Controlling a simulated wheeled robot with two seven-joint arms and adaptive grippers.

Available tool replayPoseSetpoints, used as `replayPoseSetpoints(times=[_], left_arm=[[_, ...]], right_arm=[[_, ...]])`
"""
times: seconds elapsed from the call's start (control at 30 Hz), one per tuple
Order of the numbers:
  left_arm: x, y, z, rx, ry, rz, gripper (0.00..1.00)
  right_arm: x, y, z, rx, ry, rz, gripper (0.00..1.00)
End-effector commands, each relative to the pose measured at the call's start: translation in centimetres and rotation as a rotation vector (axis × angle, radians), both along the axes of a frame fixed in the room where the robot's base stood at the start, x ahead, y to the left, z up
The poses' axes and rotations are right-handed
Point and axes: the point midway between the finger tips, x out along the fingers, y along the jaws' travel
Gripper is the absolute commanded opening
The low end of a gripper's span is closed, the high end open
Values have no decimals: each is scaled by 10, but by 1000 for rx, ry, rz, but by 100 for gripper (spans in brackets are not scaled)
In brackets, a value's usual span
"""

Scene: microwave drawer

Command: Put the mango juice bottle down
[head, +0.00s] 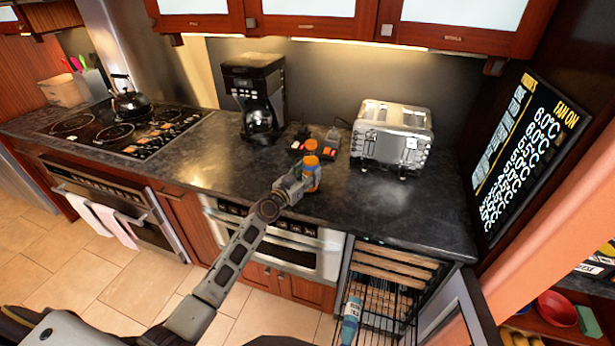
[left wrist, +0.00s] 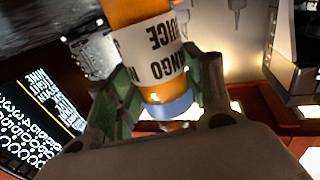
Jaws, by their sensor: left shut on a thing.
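My right gripper is not in view.
A silver toaster (head: 392,135) stands right of the bottle, and a black coffee maker (head: 256,98) to the left. Small dark and orange items (head: 312,140) lie just behind it. The counter is clear to the right front and left. A stove (head: 125,130) holds a kettle (head: 128,100).

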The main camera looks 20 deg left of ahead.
Motion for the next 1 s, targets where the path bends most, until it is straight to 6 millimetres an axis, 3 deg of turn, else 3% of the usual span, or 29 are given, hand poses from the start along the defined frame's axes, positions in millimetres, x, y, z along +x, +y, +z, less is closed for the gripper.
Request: replayPoseSetpoints(times=[0.57, 0.6, 0.77, 1.0], left_arm=[[0, 0, -8, -2, -3, 1, 16], [0, 0, -9, -1, 0, 0, 53], [0, 0, -9, -1, 0, 0, 73], [0, 0, -9, -1, 0, 0, 73]], right_arm=[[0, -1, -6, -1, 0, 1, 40], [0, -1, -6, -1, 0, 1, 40], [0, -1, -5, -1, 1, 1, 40], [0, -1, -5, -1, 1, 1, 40]])
